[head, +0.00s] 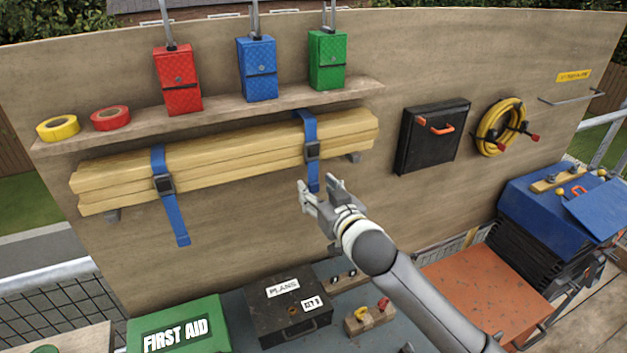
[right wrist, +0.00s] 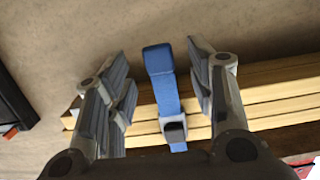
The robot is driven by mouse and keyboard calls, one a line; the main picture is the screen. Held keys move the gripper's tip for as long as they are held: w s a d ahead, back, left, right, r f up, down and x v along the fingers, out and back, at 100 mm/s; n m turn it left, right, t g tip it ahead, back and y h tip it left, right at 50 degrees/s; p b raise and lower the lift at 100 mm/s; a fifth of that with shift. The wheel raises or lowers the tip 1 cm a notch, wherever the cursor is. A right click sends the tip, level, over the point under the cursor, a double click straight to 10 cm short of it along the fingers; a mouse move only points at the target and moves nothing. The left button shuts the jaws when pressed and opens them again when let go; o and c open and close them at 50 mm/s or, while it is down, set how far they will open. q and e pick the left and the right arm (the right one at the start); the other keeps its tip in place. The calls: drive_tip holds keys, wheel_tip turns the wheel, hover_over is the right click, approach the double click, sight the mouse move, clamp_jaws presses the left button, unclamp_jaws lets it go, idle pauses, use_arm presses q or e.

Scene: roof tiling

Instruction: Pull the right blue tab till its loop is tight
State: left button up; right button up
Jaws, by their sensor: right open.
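Two blue straps are looped around the stack of wooden battens (head: 235,150) on the wall board. The right blue tab (head: 313,184) hangs down below its dark buckle (head: 312,150), its lower end close to my right gripper (head: 318,187). In the right wrist view the right tab (right wrist: 158,62) shows between the two spread fingers of my right gripper (right wrist: 160,72), with gaps on both sides. The buckle (right wrist: 174,128) shows there too. The left blue tab (head: 180,225) hangs longer below its own buckle (head: 163,184). My left gripper is not in view.
A shelf (head: 230,108) above holds tape rolls and red, blue and green pouches. A black case (head: 432,135) and a coiled yellow hose (head: 500,127) hang to the right. Below are a green first aid box (head: 180,325) and a black plans box (head: 290,305).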

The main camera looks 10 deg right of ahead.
sight(314, 187)
drive_tip(key=shift+x, duration=0.9)
drive_tip(key=shift+w+a+p, duration=0.15)
drive_tip(key=shift+w+p, duration=0.25)
drive_tip(key=shift+w, duration=0.2)
drive_tip(key=c, duration=1.1)
wheel_tip(314, 187, down, 6)
drive_tip(key=b, duration=0.3)
drive_tip(key=shift+r+b, duration=0.25)
drive_tip(key=shift+b, duration=0.1)
drive_tip(key=o, duration=1.1)
drive_tip(key=shift+c, duration=0.2)
